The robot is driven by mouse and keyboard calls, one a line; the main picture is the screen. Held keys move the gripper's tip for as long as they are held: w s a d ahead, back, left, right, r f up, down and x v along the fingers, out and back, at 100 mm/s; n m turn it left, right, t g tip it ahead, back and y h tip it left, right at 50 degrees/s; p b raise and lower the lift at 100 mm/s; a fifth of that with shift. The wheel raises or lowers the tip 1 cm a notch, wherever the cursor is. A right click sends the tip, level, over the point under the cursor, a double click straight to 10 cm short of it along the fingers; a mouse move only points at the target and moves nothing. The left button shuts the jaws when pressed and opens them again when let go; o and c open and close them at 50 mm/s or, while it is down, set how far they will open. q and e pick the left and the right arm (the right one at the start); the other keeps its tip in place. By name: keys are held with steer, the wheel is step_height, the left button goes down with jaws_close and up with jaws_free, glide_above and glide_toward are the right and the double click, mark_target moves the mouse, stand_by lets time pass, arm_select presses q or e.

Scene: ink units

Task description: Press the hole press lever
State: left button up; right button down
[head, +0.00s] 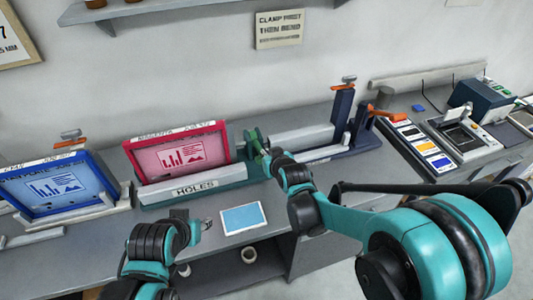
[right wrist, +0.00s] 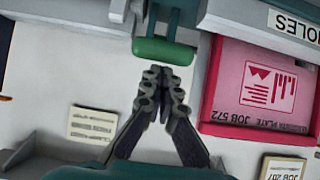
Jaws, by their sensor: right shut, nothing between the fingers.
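The hole press, labelled HOLES (head: 195,190), stands mid-bench and holds a magenta plate (head: 177,156). Its green lever (head: 254,141) is at the press's right end. In the right wrist view the lever's green handle (right wrist: 163,51) lies just beyond my right fingertips (right wrist: 161,72). The fingers are shut and empty; whether they touch the handle I cannot tell. In the head view my right gripper (head: 268,158) is beside the lever, partly hidden by its own wrist. My left gripper (head: 207,224) is over the bench's front, small and unclear.
A blue plate in a frame (head: 52,188) stands at left. A device with an orange handle (head: 384,114) stands right of the press. A pale blue sheet (head: 243,218) lies at the front edge. Ink swatches (head: 423,143) and machines (head: 484,103) fill the right side.

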step_height(320, 180, down, 7)
steer(key=s+t+b, duration=0.2)
steer(key=b, duration=0.8)
steer(key=shift+s+d+t+y, duration=0.15)
steer(key=shift+d+t+y, duration=0.15)
steer(key=shift+y, duration=0.1)
steer(key=s+d+r+p, duration=0.3)
steer(key=s+r+p, duration=0.2)
steer(key=s+r, duration=0.2)
steer(key=shift+s, duration=0.9)
